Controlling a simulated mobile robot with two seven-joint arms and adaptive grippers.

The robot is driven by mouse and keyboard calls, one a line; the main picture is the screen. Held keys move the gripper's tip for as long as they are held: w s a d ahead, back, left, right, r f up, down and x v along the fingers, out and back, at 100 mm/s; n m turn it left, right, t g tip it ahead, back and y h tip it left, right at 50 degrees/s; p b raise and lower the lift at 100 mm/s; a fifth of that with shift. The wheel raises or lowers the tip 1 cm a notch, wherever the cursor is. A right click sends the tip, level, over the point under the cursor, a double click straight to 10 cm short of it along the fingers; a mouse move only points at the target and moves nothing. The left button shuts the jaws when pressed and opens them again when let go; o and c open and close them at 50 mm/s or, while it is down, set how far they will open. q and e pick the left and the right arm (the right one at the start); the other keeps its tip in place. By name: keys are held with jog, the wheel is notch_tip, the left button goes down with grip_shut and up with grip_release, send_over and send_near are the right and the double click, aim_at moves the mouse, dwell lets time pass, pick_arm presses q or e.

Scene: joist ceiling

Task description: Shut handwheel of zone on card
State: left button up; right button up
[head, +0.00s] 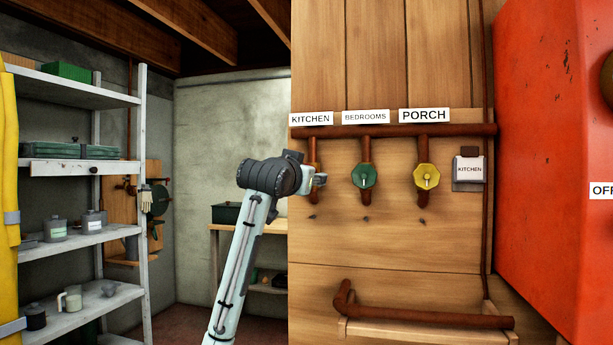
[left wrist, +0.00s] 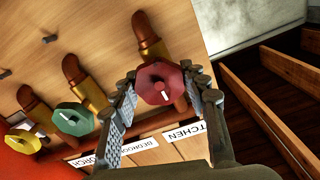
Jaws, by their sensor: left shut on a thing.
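The card (head: 469,169) on the board at the right reads KITCHEN. The KITCHEN label (head: 311,119) is at the left end of the pipe, above a branch mostly hidden by my left gripper (head: 320,181). In the left wrist view the red handwheel (left wrist: 161,84) sits between the fingers of my left gripper (left wrist: 163,90), which is shut on it. The red wheel has a white mark on its face. The green handwheel (head: 364,175) under BEDROOMS and the yellow handwheel (head: 427,177) under PORCH are untouched by it. My right gripper is not in view.
A red cabinet (head: 550,150) stands close at the right of the board. A brown pipe rail (head: 430,318) runs below the wheels. Shelves (head: 80,168) with jars and boxes stand at the left. A bench (head: 245,229) is at the back.

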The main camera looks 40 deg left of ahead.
pick_arm(q)
jog(key=o, duration=1.2)
jog(key=v, duration=1.2)
jog(key=x, duration=1.2)
jog(key=shift+s, duration=0.1)
